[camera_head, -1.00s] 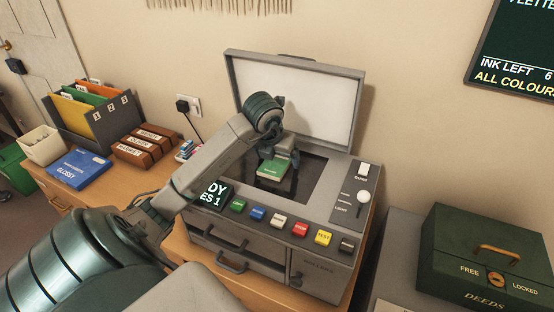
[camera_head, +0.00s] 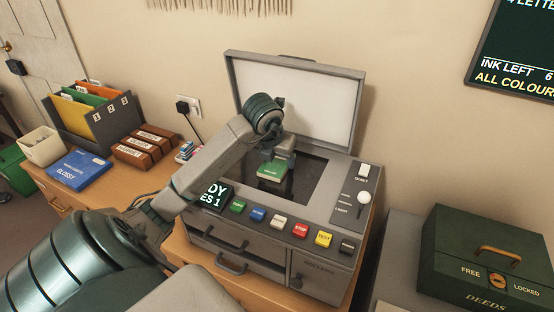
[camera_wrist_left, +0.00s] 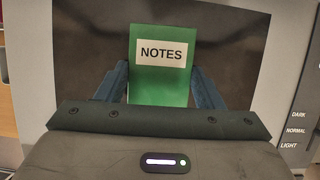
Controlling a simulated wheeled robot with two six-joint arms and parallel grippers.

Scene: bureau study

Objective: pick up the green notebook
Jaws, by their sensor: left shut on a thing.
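The green notebook (camera_head: 272,172) is at the dark glass (camera_head: 312,180) of the open copier. In the left wrist view the notebook (camera_wrist_left: 160,88) shows its green cover and a white label reading NOTES. My left gripper (camera_head: 277,160) is over the glass and shut on the notebook, with one blue finger along each side edge in the left wrist view (camera_wrist_left: 161,78). Whether the notebook touches the glass or hangs just above it, I cannot tell. My right gripper is not in view.
The copier lid (camera_head: 305,100) stands open behind the glass. Coloured buttons run along the copier's front. A blue glossy paper pack (camera_head: 80,168), brown boxes (camera_head: 146,146) and a file rack (camera_head: 100,125) are at left. A green deeds box (camera_head: 484,262) is at right.

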